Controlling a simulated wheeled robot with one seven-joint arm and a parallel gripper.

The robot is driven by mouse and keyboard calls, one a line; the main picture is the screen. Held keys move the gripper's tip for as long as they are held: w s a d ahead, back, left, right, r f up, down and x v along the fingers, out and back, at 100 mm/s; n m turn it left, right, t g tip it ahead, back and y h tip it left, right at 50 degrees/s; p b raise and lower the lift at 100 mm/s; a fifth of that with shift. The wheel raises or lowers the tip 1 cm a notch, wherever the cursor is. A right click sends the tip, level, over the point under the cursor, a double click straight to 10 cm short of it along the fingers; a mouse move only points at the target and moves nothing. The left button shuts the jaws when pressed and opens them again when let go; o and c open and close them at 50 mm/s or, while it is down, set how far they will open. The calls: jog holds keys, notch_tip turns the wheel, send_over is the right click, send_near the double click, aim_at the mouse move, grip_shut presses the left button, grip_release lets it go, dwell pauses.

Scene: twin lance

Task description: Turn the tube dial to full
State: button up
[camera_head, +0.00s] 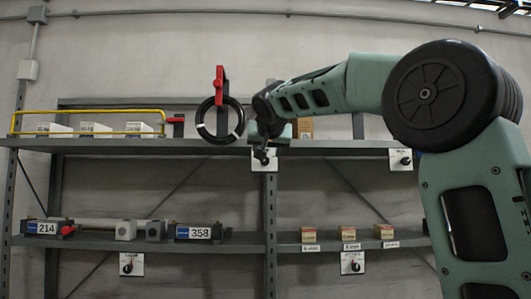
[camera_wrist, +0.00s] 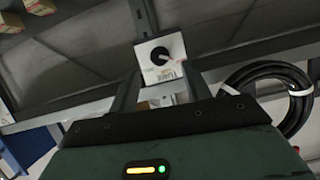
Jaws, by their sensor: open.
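The tube dial is a white plate (camera_wrist: 148,70) with a round black knob (camera_wrist: 159,53) and a partly readable label, seen near the middle top of the wrist view. In the head view its plate (camera_head: 268,166) is on the upper shelf's front edge, at the middle post, partly hidden by my gripper. My gripper (camera_head: 262,152) is in front of the plate. In the wrist view the two fingers of my gripper (camera_wrist: 161,72) stand apart on either side of the plate, with nothing held. I cannot tell whether they touch it, nor the knob's exact setting.
Similar dial plates are at the upper right (camera_head: 400,159), lower left (camera_head: 131,264) and lower right (camera_head: 352,263). A black hose coil (camera_head: 219,140) hangs left of my gripper from a red hook (camera_head: 219,85). Small boxes (camera_head: 349,234) and numbered units (camera_head: 199,232) stand on the lower shelf.

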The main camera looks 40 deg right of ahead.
aim_at(265, 161)
jog(key=shift+p+x, duration=0.8)
jog(key=shift+x, duration=1.85)
jog(key=c, duration=1)
